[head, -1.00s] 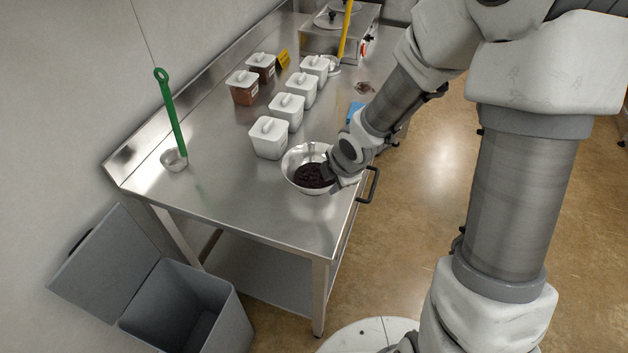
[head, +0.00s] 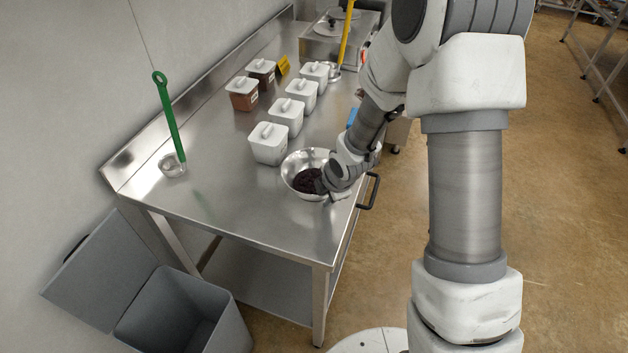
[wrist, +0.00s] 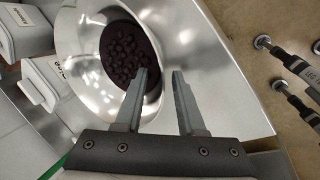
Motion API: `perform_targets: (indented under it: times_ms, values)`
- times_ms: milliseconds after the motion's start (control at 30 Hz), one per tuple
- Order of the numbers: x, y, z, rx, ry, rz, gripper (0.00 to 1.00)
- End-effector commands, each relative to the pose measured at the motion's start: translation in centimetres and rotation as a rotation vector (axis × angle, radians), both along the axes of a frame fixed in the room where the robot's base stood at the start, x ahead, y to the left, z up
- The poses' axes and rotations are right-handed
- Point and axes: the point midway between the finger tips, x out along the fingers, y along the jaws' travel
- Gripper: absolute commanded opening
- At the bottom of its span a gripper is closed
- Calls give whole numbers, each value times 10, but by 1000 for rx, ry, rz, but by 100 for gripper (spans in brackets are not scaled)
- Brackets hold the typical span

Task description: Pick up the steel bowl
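The steel bowl (head: 298,161) stands near the front right edge of the steel table. It is shiny and round, with dark brown pieces (head: 306,181) in it; in the wrist view the bowl (wrist: 83,38) fills the upper left. My gripper (wrist: 160,72) is open at the bowl's right side. In the wrist view one finger overlaps the bowl's inside and the other appears outside, with the rim between them. I cannot tell whether either finger touches the bowl. In the head view my wrist hides part of the bowl's right side and the fingertips.
Several white lidded containers (head: 268,145) stand just behind the bowl on the steel table (head: 225,205). Two brown-filled containers (head: 243,95) are farther back. A green-handled ladle (head: 170,125) is at the left.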

Motion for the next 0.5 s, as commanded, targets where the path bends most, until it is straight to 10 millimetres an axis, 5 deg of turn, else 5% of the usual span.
perform_targets:
  times_ms: [67, 267, 500]
  values:
    - [0, 0, 0, 0, 0, 0, 35]
    - [0, 0, 0, 0, 0, 0, 0]
    - [0, 0, 0, 0, 0, 0, 0]
